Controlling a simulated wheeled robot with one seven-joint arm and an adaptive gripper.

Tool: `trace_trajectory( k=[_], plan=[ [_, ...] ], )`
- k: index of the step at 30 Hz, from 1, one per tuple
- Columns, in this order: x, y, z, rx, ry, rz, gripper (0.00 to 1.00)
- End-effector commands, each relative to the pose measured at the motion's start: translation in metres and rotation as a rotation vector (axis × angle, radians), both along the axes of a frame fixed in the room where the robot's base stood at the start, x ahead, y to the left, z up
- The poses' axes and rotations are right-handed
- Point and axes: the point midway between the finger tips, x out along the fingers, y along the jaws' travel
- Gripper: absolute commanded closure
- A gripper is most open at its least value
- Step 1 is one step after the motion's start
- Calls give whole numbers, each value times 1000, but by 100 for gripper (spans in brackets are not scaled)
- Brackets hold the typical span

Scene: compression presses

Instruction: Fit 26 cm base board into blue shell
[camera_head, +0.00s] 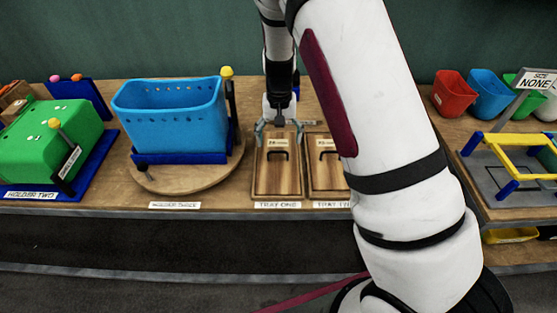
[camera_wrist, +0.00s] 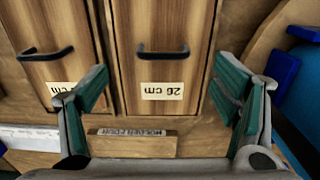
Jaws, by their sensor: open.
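The board labelled 26 cm (camera_wrist: 163,70) is wooden with a dark handle and lies between my fingers in the wrist view, its label upside down. In the head view it is the board in Tray One (camera_head: 277,175). My gripper (camera_head: 278,128) is open and empty over the back end of this board; its green-padded fingers (camera_wrist: 160,88) stand apart on either side of it. The blue shell (camera_head: 172,112) stands open-topped in a blue holder on a round wooden turntable, left of the board. Its edge shows at right in the wrist view (camera_wrist: 304,92).
A second wooden board (camera_head: 328,178) lies just right of the first. A green shell (camera_head: 50,140) sits in a blue holder at far left. Red (camera_head: 455,95) and blue bins and a yellow-railed frame (camera_head: 510,140) stand at right.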

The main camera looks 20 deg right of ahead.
Motion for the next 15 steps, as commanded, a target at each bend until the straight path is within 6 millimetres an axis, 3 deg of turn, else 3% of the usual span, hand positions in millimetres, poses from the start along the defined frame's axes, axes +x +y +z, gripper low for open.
trace_trajectory(
  k=[8, 15],
  plan=[
    [-1, 1, -19, -1, 1, -1, 18],
    [0, 3, -49, -1, 1, -2, 18]
  ],
)
